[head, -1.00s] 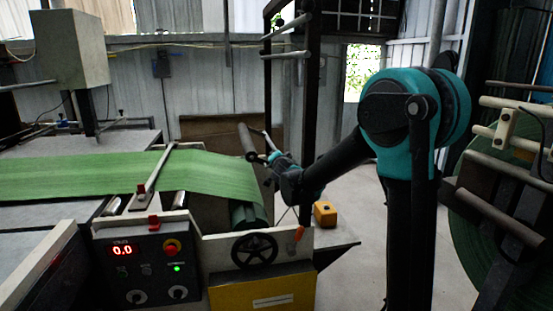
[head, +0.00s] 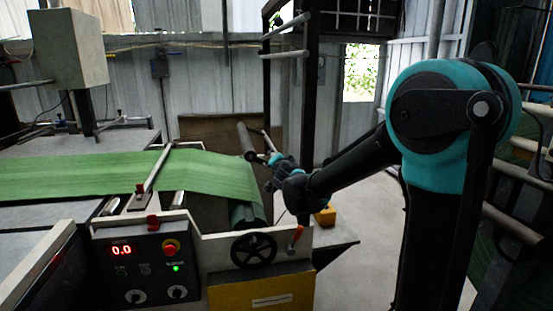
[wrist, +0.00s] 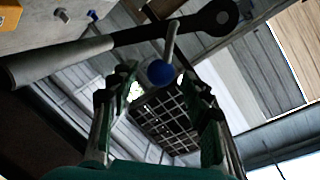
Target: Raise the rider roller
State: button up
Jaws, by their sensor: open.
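The rider roller (head: 245,138) shows in the head view as a grey cylinder beyond the green web, near the frame post. In the wrist view the grey roller (wrist: 60,62) lies at the upper left, joined to a dark lever arm (wrist: 150,33) with a round end at right. A thin handle with a blue knob (wrist: 160,73) sticks out from the lever. My gripper (wrist: 158,84) is open, with its fingers on either side of the blue knob; I cannot tell whether they touch it. In the head view my gripper (head: 268,158) is small beside the roller.
The green web (head: 90,175) runs over the machine bed. A control panel (head: 150,265) reading 0.0 and a black handwheel (head: 254,250) are at the front. A dark post (head: 311,110) stands behind my forearm.

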jog(key=v, duration=0.6)
jog(key=shift+s, duration=0.1)
